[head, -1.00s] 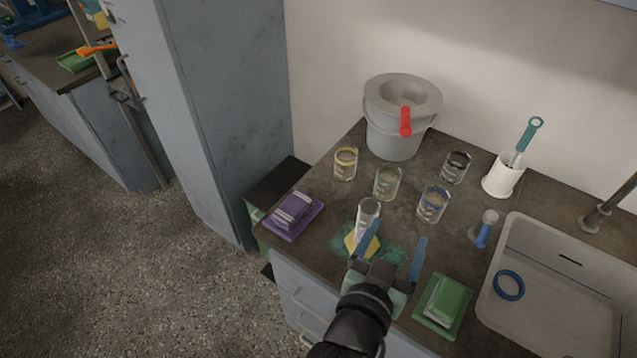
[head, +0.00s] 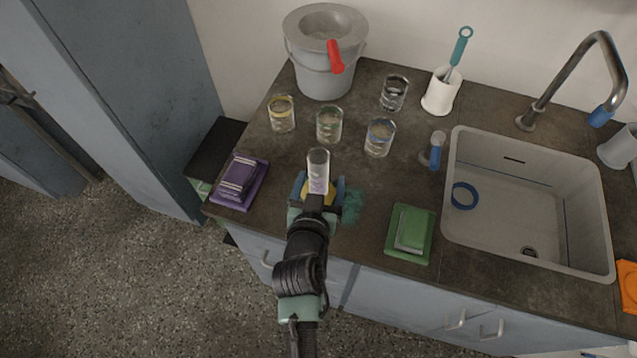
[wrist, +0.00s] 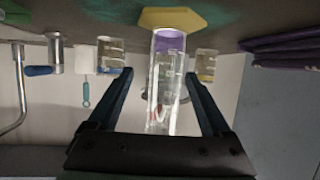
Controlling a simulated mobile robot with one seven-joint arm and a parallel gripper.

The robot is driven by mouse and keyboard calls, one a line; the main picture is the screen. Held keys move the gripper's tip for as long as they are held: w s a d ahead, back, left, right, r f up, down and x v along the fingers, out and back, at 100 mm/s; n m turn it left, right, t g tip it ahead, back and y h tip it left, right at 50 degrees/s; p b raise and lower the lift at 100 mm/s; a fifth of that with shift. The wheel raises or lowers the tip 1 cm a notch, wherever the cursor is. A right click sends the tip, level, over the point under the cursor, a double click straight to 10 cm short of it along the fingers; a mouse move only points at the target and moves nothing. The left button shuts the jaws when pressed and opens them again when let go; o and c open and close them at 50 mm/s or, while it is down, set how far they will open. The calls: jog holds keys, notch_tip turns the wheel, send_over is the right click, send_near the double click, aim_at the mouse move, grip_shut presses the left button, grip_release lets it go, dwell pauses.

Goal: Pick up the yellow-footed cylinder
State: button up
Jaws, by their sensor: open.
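The yellow-footed cylinder (head: 318,170) is a clear glass tube with a purple band low down, standing upright near the counter's front edge. Its yellow hexagonal foot (wrist: 172,19) shows in the wrist view, where the picture is upside down. My gripper (head: 319,186) is right at the cylinder on its front side, with its blue fingers apart. In the wrist view the open fingers (wrist: 160,76) lie on either side of the clear tube (wrist: 165,85), with gaps to both. In the head view my gripper hides most of the foot.
Beakers with yellow (head: 282,114), green (head: 329,124) and blue (head: 380,137) bands stand behind. A grey bucket (head: 325,75) is at the back. Purple (head: 240,182) and green (head: 411,233) stacks flank my arm. A sink (head: 530,200) is right.

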jog(key=x, duration=0.4)
jog(key=shift+w+a+f, duration=0.15)
jog(key=shift+w+a, duration=0.15)
jog(key=shift+w, duration=0.15)
grip_shut()
